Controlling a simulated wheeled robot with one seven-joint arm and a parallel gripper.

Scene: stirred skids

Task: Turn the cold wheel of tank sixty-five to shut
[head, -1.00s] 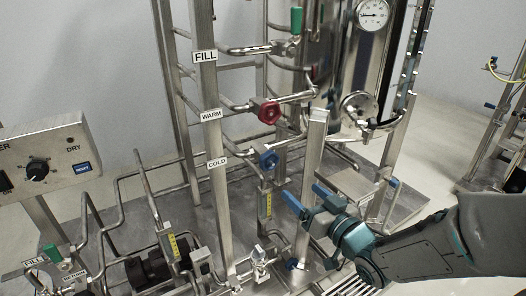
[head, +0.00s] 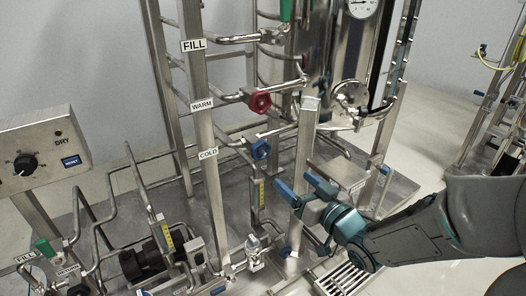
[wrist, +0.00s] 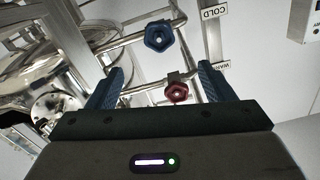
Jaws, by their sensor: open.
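The cold wheel (head: 261,150) is a small blue handwheel on a pipe beside the COLD label (head: 208,154). It also shows in the wrist view (wrist: 158,37), beyond the fingertips. My gripper (head: 303,187) is open and empty, below and to the right of the wheel in the head view, apart from it. In the wrist view my gripper (wrist: 160,80) has its two blue fingers spread, with a red wheel (wrist: 175,90) seen between them further off. The wrist picture is upside down. No tank number is readable.
The red warm wheel (head: 260,101) is above the blue one, and a green FILL handle (head: 286,10) is higher. A steel post (head: 303,150) stands just right of the blue wheel. A control box (head: 42,150) is at the left. Pipes and a pump crowd the lower left.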

